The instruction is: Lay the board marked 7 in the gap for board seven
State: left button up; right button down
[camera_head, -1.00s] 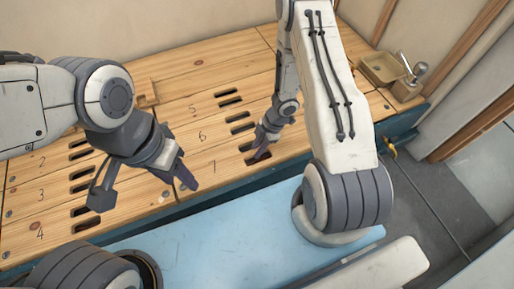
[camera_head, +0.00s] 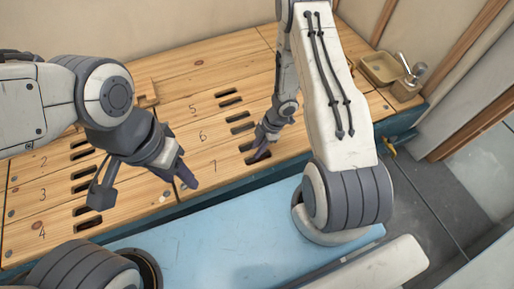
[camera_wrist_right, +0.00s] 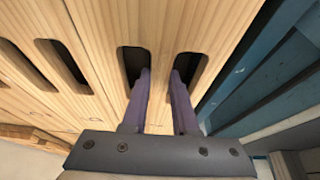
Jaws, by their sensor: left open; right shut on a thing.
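The board marked 7 (camera_head: 225,172) is a pale wooden plank at the front of the deck, beside the board marked 6 (camera_head: 215,139). My right gripper (camera_head: 260,152) reaches down to its slotted part. In the right wrist view, the right gripper's purple fingers (camera_wrist_right: 160,78) enter the two slots of this board (camera_wrist_right: 158,55) and are shut on the wood strip between them. The board lies about in line with board 6; I cannot tell whether it is fully down. The gap beneath it is hidden. My left gripper (camera_head: 145,190) is open and empty over the deck's left front.
Boards marked 2, 3 and 4 (camera_head: 45,222) lie at the left, partly behind my left arm. The board marked 5 (camera_head: 190,110) is behind board 6. A light blue surface (camera_head: 230,245) runs in front. A soap dispenser (camera_head: 410,72) and a tan basin (camera_head: 380,68) stand at the back right.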

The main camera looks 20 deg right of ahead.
jog(key=shift+f, duration=0.1)
jog(key=c, duration=0.6)
grip_release()
jog(key=shift+f, duration=0.1)
jog(key=p+v, duration=0.7)
jog(key=v, duration=0.2)
jog(key=shift+r, duration=0.3)
jog(key=shift+d+r, duration=0.35)
jog(key=shift+r, duration=0.1)
